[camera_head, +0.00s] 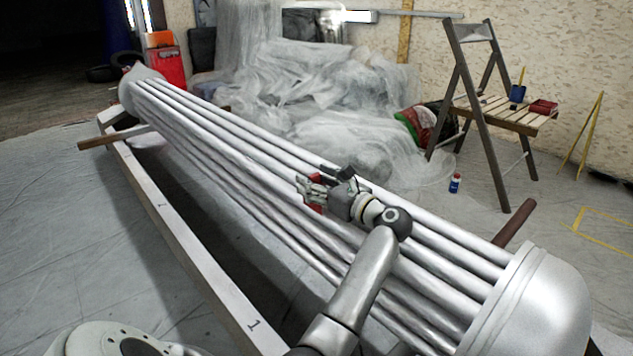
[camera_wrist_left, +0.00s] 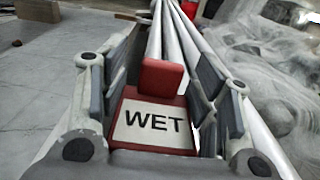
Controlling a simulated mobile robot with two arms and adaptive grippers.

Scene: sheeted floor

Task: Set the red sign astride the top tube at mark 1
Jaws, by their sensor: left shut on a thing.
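The red sign (camera_wrist_left: 163,78) is between the fingers of my left gripper (camera_wrist_left: 160,95) in the left wrist view, its white face reading "WET". In the head view only small red bits of the sign (camera_head: 317,207) show; the rest is hidden by my left gripper (camera_head: 312,188). That gripper is shut on the sign, over the middle of the bundle of long grey tubes (camera_head: 215,130). I cannot tell whether the sign touches a tube. Small dark marks, one reading "1" (camera_head: 253,324), are on the pale beam beside the tubes. My right gripper is not seen.
Sheet-covered goods (camera_head: 330,100) fill the back. A rounded cap (camera_head: 545,305) ends the tubes at the lower right. A small blue can (camera_head: 455,183) stands on the floor. The sheeted floor at left is clear.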

